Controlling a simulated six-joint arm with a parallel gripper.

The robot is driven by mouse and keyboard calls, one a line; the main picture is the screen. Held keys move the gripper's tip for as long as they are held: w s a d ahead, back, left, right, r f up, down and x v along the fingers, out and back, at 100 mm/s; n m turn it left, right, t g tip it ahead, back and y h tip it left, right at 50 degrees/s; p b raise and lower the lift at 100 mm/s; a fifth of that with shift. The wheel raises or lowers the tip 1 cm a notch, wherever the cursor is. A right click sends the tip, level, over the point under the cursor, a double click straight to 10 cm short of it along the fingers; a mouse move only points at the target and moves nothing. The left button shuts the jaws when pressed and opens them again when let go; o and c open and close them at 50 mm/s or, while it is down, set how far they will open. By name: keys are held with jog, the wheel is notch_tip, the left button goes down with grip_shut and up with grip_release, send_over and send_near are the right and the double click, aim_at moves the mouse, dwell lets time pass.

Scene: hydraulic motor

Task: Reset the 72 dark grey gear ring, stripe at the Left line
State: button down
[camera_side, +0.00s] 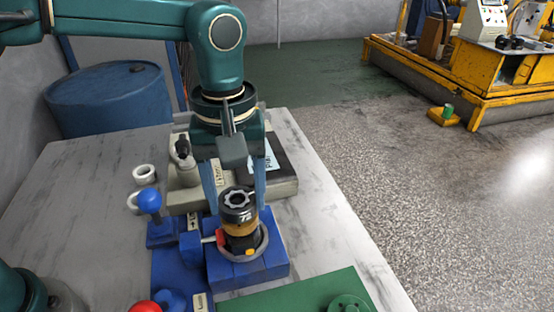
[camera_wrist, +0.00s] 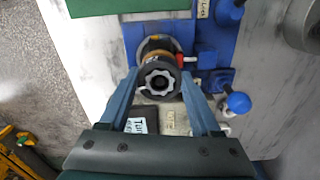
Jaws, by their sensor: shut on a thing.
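The dark grey gear ring (camera_side: 238,206) bears the number 72 on its side and has a toothed opening on top. It sits upright on a brass-coloured body (camera_side: 242,236) in a blue fixture (camera_side: 268,268). My gripper (camera_side: 238,212) points down with one blue finger on each side of the ring, shut on it. In the wrist view the ring (camera_wrist: 158,84) lies between the converging fingertips (camera_wrist: 161,74). A red marker (camera_side: 220,237) and an orange marker (camera_side: 250,251) sit low around the body. I cannot make out the ring's stripe or the Left line.
A blue-knobbed lever (camera_side: 149,201) and a red knob (camera_side: 145,307) stand left of the fixture. A grey block with labels (camera_side: 284,181) lies behind. A green plate (camera_side: 300,295) is in front. Bare table (camera_side: 85,215) shows at left.

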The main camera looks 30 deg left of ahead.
jog(key=shift+f, duration=0.4)
dwell(0.4)
grip_release()
jog(key=shift+r, duration=0.1)
dwell(0.4)
jog(key=shift+r, duration=3.4)
jog(key=shift+a, duration=0.1)
